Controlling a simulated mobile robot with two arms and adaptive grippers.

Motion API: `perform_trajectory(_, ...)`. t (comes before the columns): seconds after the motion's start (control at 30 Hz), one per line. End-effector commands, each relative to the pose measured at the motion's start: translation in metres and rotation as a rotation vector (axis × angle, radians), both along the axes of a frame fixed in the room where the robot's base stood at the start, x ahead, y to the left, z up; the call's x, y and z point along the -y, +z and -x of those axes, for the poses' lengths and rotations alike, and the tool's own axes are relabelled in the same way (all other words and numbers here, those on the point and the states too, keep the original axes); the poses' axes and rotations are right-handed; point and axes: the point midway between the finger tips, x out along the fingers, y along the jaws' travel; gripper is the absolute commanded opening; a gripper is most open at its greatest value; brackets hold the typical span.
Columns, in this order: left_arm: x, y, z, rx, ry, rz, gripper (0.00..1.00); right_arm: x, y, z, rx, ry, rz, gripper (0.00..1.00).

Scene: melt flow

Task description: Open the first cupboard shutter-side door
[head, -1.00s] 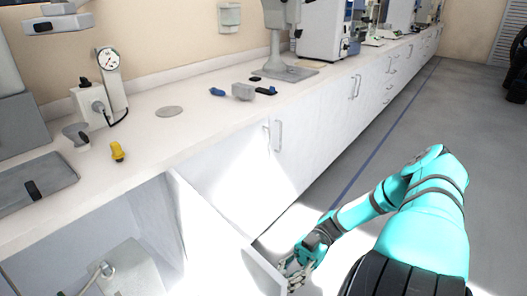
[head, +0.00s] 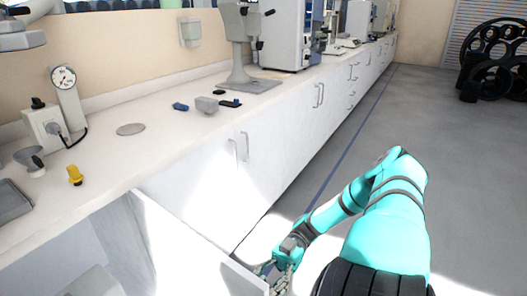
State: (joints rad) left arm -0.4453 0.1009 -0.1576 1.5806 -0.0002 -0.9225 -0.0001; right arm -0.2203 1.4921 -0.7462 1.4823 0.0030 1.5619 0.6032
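The white cupboard door (head: 185,252) stands swung out from the counter front at the lower left of the head view. The open cupboard interior (head: 105,245) shows to its left, with a grey object (head: 92,282) inside, cut off by the lower edge. My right gripper (head: 272,274) is at the door's outer free edge, at the end of the teal arm. Its fingers overlap the edge, and I cannot tell whether they grip it or only touch it. My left gripper is not in view.
The long counter (head: 110,165) carries a dial gauge device (head: 64,90), a yellow-topped item (head: 75,175), a grey block (head: 207,104) and a stand (head: 241,75). Closed cupboards (head: 285,130) continue to the right. Grey floor (head: 440,150) is clear up to black wheels (head: 490,60).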

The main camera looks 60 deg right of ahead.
Motion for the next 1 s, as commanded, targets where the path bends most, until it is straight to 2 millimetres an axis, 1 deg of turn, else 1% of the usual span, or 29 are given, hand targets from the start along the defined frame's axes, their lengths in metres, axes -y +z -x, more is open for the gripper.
perform_trajectory(0.23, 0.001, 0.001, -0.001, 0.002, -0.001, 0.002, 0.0, 0.001, 0.0, 0.0, 0.001, -0.001, -0.001, 0.34)
perform_trajectory(0.33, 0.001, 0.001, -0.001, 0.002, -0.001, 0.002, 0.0, 0.009, 0.0, 0.0, 0.002, -0.001, -0.001, 0.34)
perform_trajectory(0.47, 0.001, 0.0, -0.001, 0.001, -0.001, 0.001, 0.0, 0.031, 0.0, 0.001, 0.003, -0.003, 0.002, 0.34)
perform_trajectory(0.6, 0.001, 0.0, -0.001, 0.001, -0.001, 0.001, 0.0, 0.063, -0.001, 0.003, 0.004, -0.006, 0.002, 0.34)
perform_trajectory(0.73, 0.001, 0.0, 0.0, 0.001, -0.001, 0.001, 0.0, 0.089, 0.0, 0.005, 0.005, -0.005, 0.001, 0.34)
perform_trajectory(0.8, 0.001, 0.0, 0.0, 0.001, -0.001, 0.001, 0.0, 0.1, 0.0, 0.006, 0.003, -0.005, -0.001, 0.34)
perform_trajectory(0.9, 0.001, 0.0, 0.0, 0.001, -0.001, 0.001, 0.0, 0.11, 0.0, 0.007, 0.005, -0.003, 0.0, 0.34)
perform_trajectory(1.0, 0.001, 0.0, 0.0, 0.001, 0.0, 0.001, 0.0, 0.117, 0.0, 0.008, 0.002, -0.002, -0.001, 0.34)
